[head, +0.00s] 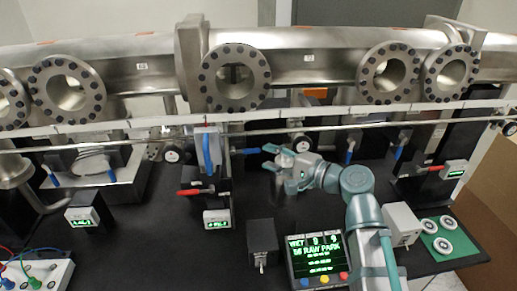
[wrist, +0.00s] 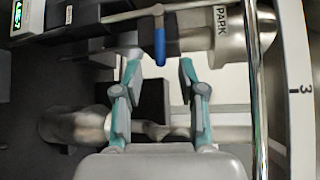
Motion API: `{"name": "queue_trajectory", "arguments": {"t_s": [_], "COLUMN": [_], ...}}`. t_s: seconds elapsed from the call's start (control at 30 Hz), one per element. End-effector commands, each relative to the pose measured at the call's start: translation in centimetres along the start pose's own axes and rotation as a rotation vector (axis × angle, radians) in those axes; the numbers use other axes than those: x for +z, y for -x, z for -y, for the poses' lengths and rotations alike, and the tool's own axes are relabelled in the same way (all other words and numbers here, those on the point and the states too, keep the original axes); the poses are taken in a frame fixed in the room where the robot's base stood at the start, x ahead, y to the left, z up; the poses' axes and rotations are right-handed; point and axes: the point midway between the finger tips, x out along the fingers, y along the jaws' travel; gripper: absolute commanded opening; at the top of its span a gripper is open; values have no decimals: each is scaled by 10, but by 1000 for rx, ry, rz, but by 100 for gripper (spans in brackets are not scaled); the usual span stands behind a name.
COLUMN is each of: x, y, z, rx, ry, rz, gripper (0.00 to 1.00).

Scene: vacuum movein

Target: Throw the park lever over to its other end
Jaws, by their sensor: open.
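The park lever (wrist: 160,46) has a blue grip and shows at the top middle of the wrist view, beside a metal cylinder marked PARK (wrist: 221,22). A grey rod runs beside the blue grip. My gripper (wrist: 160,68) is open, and the end of the grip appears between its two fingertips. I see no finger touching it; the depth gap cannot be told. In the head view my gripper (head: 270,158) points left, close to a short blue handle (head: 247,151) that seems to be the same lever.
Other blue handles (head: 207,155) and red handles (head: 195,192) stand along the bench. A large flanged steel pipe (head: 290,60) crosses above, with a thin rail under it. A display box (head: 316,258) and a small switch box (head: 262,240) stand in front. Bare black bench lies between.

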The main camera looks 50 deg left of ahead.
Motion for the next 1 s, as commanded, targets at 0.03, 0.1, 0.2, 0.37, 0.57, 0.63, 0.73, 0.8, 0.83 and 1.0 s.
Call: {"name": "queue_trajectory", "arguments": {"t_s": [0.03, 0.1, 0.2, 0.37, 0.57, 0.63, 0.73, 0.8, 0.83, 1.0], "x": [-1, 0, -1, 0, 0, 0, 0, 0, 0, 0], "y": [-10, -21, -34, -46, -49, -48, -48, -48, -48, -48], "z": [4, 3, 3, 1, 0, 0, 0, 0, 0, 0], "rx": [1, 1, 1, 1, 0, 0, 0, 0, 0, 0], "ry": [-1, -1, -1, 0, 1, 1, 1, 1, 1, 1], "rz": [2, 2, 1, 0, -1, -1, -1, -1, -1, -1], "gripper": [40, 40, 40, 40, 40, 40, 37, 25, 20, 0]}}
